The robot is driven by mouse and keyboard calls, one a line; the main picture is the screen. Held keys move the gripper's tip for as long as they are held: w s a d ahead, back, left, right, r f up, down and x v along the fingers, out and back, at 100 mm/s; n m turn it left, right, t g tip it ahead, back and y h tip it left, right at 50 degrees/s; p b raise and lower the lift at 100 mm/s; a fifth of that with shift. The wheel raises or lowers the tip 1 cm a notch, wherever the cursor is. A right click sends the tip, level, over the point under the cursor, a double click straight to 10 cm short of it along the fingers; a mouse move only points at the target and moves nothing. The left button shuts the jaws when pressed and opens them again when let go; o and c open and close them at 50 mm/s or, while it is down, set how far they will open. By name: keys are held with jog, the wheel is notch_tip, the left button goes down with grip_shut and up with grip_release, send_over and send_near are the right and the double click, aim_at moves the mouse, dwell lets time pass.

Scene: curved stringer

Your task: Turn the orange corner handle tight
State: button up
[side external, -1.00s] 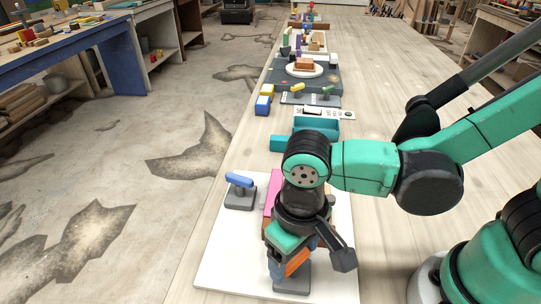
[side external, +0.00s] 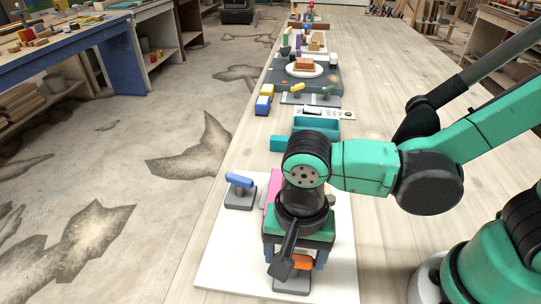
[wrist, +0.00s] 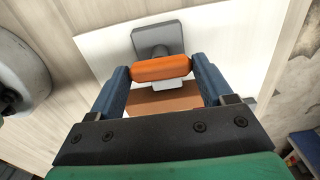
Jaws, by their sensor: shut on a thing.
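The orange corner handle (wrist: 161,69) sits on a grey base (wrist: 158,37) on a white board. In the wrist view it lies crosswise between the two blue fingers of my gripper (wrist: 162,78), which are shut on its ends. In the side view, the orange handle (side external: 302,262) shows low at the front of the board, below my gripper (side external: 296,258). Part of it is hidden by my wrist.
A blue handle (side external: 239,180) on a grey base stands at the left of the white board (side external: 215,240). A pink block (side external: 271,190) is partly hidden behind my wrist. A brown block (wrist: 160,100) shows below the handle in the wrist view. Teal trays (side external: 318,124) lie farther back.

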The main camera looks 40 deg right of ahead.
aim_at(295, 257)
jog(key=shift+m, duration=1.3)
jog(key=o, duration=1.2)
jog(key=shift+r, duration=2.8)
